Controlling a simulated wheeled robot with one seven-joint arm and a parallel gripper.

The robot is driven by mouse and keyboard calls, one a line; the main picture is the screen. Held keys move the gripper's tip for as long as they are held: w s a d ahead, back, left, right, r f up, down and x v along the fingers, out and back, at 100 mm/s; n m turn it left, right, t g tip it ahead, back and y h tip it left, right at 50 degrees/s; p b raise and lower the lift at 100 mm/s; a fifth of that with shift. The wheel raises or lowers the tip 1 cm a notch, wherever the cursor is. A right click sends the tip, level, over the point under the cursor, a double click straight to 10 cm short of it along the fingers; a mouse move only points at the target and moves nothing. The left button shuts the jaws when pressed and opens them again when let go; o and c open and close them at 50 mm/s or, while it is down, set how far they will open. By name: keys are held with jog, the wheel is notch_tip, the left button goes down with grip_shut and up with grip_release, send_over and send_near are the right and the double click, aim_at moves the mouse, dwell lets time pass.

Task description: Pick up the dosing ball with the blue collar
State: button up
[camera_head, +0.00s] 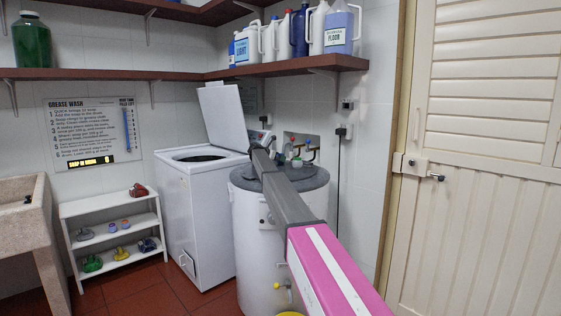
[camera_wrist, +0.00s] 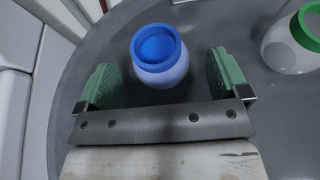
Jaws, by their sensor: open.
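The dosing ball with the blue collar (camera_wrist: 165,68) stands upright on a round grey top (camera_wrist: 135,18) in the wrist view. It is translucent bluish white with a bright blue ring. My gripper (camera_wrist: 164,76) is open, with its two green-padded fingers on either side of the ball. A gap shows between the ball and each pad, so I see no contact. In the head view, my arm reaches over the round drum's grey lid (camera_head: 312,178), and the ball is too small to tell apart there.
A ball with a green collar (camera_wrist: 296,42) stands to the right on the same top. An open-lidded white washer (camera_head: 197,200) is left of the drum. A shelf of bottles (camera_head: 300,68) hangs above. Taps and pipes (camera_head: 305,150) are behind the lid.

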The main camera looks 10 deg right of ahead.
jog(key=shift+x, duration=1.2)
jog(key=shift+c, duration=0.3)
jog(key=c, duration=0.9)
jog(key=shift+r, duration=0.15)
